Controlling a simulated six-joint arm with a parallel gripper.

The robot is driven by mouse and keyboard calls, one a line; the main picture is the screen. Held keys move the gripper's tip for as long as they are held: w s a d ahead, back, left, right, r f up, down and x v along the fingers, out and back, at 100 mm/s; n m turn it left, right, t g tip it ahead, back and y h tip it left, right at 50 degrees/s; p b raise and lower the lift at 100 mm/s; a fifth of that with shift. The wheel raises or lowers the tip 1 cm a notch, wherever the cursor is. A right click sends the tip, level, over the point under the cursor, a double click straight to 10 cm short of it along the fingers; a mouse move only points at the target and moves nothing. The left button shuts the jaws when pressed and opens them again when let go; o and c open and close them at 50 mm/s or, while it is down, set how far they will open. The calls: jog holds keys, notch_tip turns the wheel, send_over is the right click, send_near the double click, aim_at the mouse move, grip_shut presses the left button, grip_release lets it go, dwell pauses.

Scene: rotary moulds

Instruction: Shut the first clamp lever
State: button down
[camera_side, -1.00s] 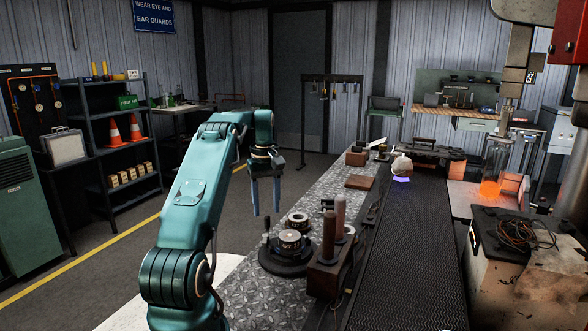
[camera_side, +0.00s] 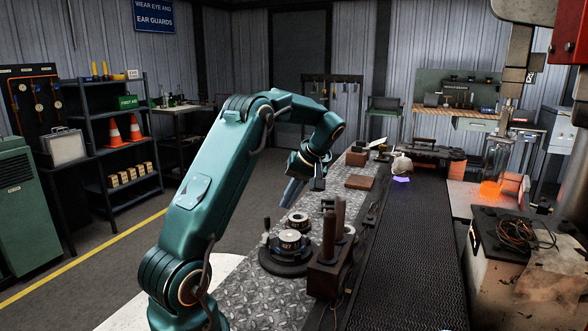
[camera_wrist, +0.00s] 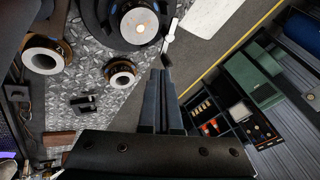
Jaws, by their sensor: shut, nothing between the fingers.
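A round mould (camera_side: 290,238) sits on a dark turntable base (camera_side: 276,268) near the front of the metal bench. In the wrist view the mould (camera_wrist: 139,25) and its dark base are at the top. A clamp lever (camera_side: 267,226) stands up at the left edge of the base. In the wrist view it appears as a pale arm with a dark end (camera_wrist: 168,43), right of the mould. My gripper (camera_side: 288,203) is shut and empty, tilted above the bench behind the mould. In the wrist view its fingertips (camera_wrist: 162,73) point towards the lever, apparently apart from it.
A metal ring (camera_side: 298,219) lies behind the mould; it also shows in the wrist view (camera_wrist: 121,73). A block with two upright brown cylinders (camera_side: 325,275) stands right of the base. A dark conveyor belt (camera_side: 408,255) runs along the right. Open floor lies left of the bench.

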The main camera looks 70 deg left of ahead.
aim_at(266, 233)
jog(key=shift+w+d+r+m+y, duration=0.45)
jog(key=shift+d+r+m+y, duration=0.15)
jog(key=shift+d+y, duration=0.15)
jog(key=x, duration=1)
jog(key=shift+w+a, duration=0.15)
jog(key=shift+a+n+g, duration=0.25)
jog(key=shift+n+g, duration=0.05)
jog(key=shift+n, duration=0.4)
jog(key=shift+s+a+n+g+h, duration=0.25)
jog(key=shift+n+g+h, duration=0.15)
jog(key=shift+n, duration=0.4)
jog(key=shift+s+a, duration=0.4)
jog(key=shift+s, duration=0.05)
jog(key=shift+s+a+n+g+h, duration=0.3)
jog(key=shift+n+g, duration=0.1)
jog(key=shift+n, duration=0.4)
jog(key=shift+s+a, duration=0.2)
jog(key=shift+s, duration=0.8)
